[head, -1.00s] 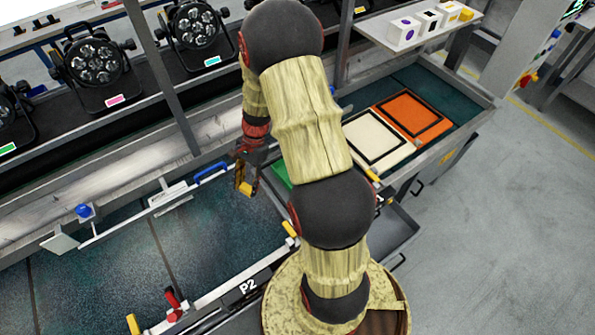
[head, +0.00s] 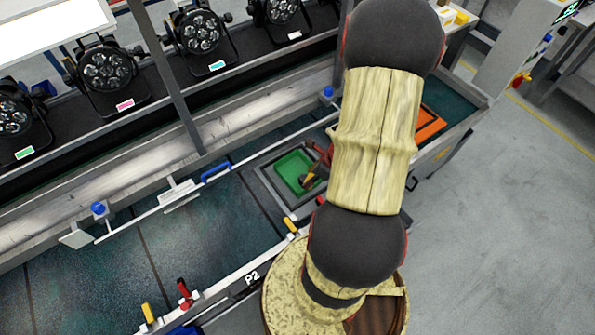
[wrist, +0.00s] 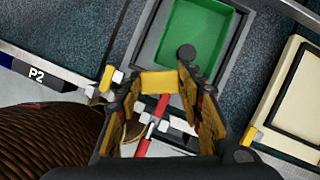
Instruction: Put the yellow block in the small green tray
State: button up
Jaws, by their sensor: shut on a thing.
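The yellow block (wrist: 158,82) is pinched between the fingertips of my gripper (wrist: 153,86), seen in the wrist view. The small green tray (wrist: 205,22) lies beyond the fingertips there, inside a dark grey frame, with the block overlapping the frame's near edge in the picture. In the head view the green tray (head: 289,163) sits in the bench, and my gripper (head: 311,179) is over its right part. The tray's right side is partly hidden by my arm. The exact height of the block above the tray cannot be told.
A cream panel (wrist: 307,90) lies right of the tray in the wrist view. An orange panel (head: 429,122) shows behind my arm. A rail with a blue handle (head: 215,172) runs left of the tray. Several stage lights (head: 107,68) stand on the back shelf.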

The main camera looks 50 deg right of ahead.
jog(key=w+d+f, duration=0.2)
jog(key=w+f, duration=0.1)
jog(key=w+d+f+b, duration=0.1)
jog(key=w+d+f, duration=0.1)
jog(key=w+f, duration=0.1)
jog(key=w+d+f, duration=0.2)
jog(key=w+f, duration=0.1)
jog(key=w, duration=0.1)
jog(key=shift+w, duration=0.4)
jog(key=shift+w+d+f+b, duration=0.15)
jog(key=shift+f+b, duration=0.6)
jog(key=shift+f, duration=1)
jog(key=shift+f, duration=0.2)
jog(key=o, duration=1)
jog(key=shift+o, duration=0.2)
jog(key=shift+r, duration=0.1)
